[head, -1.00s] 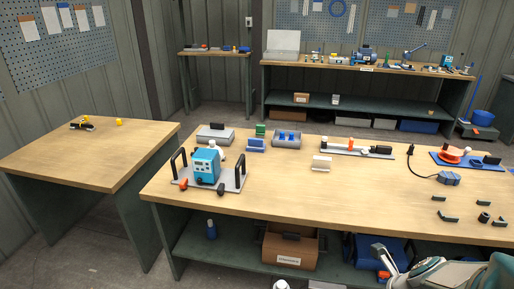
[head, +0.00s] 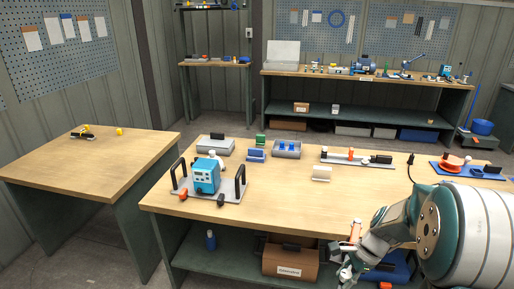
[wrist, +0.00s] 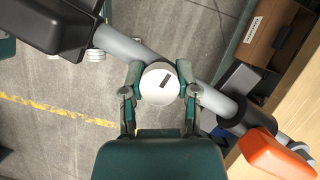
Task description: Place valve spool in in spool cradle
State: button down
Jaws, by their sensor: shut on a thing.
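In the head view my gripper (head: 346,272) hangs low, in front of the workbench's near edge; the spool cannot be made out clearly there.
The workbench (head: 285,205) carries a blue pump unit (head: 206,175) with black handles at left, and grey trays and a rail assembly (head: 350,157) behind. A cardboard box (head: 290,262) is on the lower shelf. A side table (head: 90,158) is at left.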

jog(key=w+a+f+n+g+h, duration=0.3)
jog(key=w+a+f+n, duration=0.4)
jog(key=n, duration=0.9)
jog(key=shift+w+a+f+n+g+h, duration=0.3)
jog(key=shift+w+a+f+g+h, duration=0.1)
jog(key=shift+w+f+h, duration=0.6)
